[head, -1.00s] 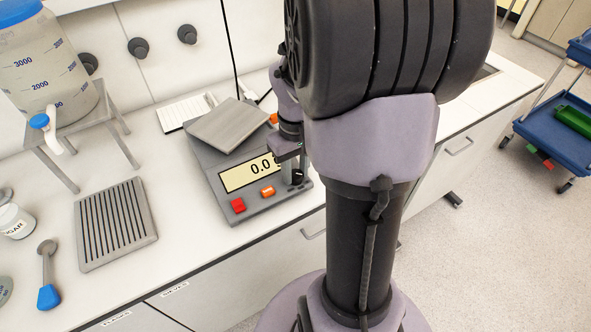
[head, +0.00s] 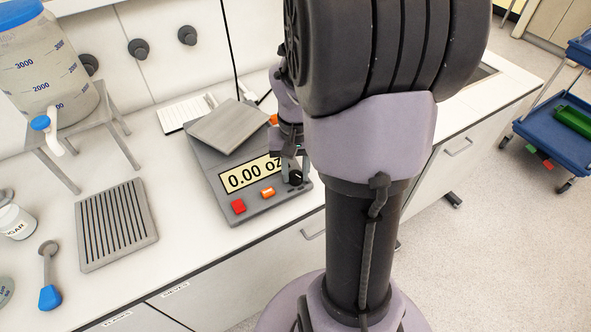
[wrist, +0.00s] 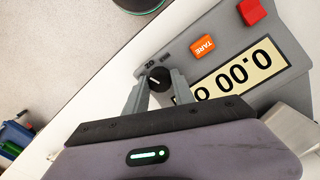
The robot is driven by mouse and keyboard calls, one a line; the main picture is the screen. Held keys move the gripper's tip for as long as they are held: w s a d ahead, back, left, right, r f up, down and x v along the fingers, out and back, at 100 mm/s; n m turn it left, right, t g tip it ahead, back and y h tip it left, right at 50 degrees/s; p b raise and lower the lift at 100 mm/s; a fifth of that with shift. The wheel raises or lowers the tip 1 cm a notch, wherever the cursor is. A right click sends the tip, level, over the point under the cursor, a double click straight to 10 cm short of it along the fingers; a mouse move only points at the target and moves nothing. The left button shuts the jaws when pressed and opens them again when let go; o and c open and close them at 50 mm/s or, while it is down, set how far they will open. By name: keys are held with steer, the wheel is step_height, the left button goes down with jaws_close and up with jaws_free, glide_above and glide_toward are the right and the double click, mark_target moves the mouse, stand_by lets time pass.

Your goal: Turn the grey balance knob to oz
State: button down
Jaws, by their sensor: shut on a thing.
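The grey balance (head: 211,174) stands on the white bench with a flat metal pan on top. Its display (head: 248,174) reads 0.00 oz; the display also shows upside down in the wrist view (wrist: 240,72). The balance knob (wrist: 157,79) looks dark, with a small pale pointer mark, and has small labels beside it, one reading oz. My gripper (wrist: 158,85) is shut on the knob, one finger on each side. In the head view the knob (head: 295,178) shows below my fingers, partly hidden by them.
An orange TARE button (wrist: 203,47) and a red button (wrist: 252,11) sit near the knob. A slotted grey tray (head: 116,224), a blue-ended scoop (head: 48,297) and a dispenser (head: 45,75) on a stand are to the left. The bench's front edge is close to the balance.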

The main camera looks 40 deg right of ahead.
mark_target(295, 175)
steer(key=shift+m, duration=2)
steer(key=c, duration=1.1)
jaws_free()
steer(key=shift+o, duration=0.2)
step_height(295, 175, up, 18)
steer(key=p, duration=0.7)
steer(key=shift+f+p, duration=0.25)
steer(key=shift+p, duration=0.1)
